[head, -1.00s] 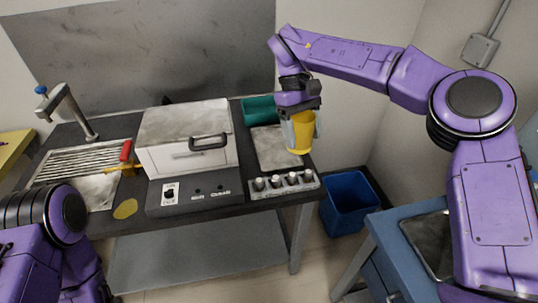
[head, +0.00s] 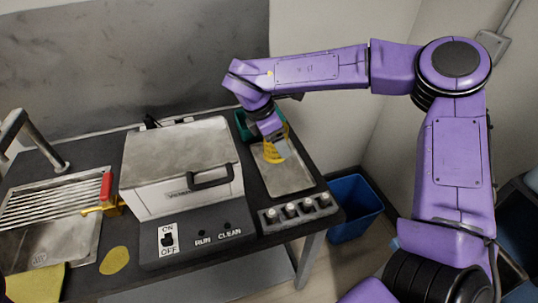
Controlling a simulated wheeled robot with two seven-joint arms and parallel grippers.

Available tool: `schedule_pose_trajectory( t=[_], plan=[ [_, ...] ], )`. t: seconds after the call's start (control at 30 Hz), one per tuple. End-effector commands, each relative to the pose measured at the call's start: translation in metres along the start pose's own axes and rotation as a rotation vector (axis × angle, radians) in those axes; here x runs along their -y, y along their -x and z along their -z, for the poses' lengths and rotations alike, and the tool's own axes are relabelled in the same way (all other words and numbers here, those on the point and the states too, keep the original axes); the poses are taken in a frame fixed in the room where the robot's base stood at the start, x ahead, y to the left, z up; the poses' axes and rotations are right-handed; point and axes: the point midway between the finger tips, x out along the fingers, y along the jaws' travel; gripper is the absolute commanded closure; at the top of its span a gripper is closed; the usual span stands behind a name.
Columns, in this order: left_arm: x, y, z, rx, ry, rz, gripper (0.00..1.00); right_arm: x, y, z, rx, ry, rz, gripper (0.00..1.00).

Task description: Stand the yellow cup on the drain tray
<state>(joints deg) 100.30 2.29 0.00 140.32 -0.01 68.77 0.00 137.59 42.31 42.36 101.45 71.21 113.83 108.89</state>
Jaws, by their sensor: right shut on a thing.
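My right gripper (head: 277,148) is shut on the yellow cup (head: 270,155). It holds the cup over the back part of a flat grey metal tray (head: 292,180), right of the white machine. The fingers hide much of the cup; whether it touches the tray or hangs just above it, I cannot tell. At the far left is a slatted metal drain (head: 50,203) in front of a tap. Which of the two is the drain tray is not marked. My left gripper is out of view.
The white lidded machine (head: 180,170) with its switch panel stands mid-table. A green bin (head: 243,124) is behind the tray and a rack of several grey-topped vials (head: 297,210) is in front. A red handle (head: 106,186) sticks up left of the machine. A blue bin (head: 355,205) stands on the floor.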

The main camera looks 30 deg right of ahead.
Motion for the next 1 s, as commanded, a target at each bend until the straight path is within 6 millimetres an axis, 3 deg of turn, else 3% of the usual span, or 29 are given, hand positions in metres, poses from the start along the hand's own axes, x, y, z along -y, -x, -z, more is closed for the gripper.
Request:
schedule_pose_trajectory(
  t=[0.13,0.37,0.5,0.73,0.9,1.0],
  plan=[
    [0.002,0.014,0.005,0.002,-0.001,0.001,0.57,-0.021,-0.011,-0.006,0.003,0.021,-0.003,0.69],
    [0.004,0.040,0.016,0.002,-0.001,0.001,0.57,-0.087,-0.045,-0.011,0.005,0.019,-0.003,0.69],
    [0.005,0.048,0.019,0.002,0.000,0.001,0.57,-0.112,-0.080,-0.003,0.003,0.020,-0.002,0.69],
    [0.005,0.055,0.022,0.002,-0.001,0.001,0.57,-0.134,-0.109,0.003,0.002,0.020,-0.005,0.69],
    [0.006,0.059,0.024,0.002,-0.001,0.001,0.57,-0.133,-0.133,0.013,0.002,0.021,-0.006,0.69],
    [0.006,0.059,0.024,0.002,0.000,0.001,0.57,-0.133,-0.136,0.015,0.001,0.020,-0.007,0.69]
  ],
)
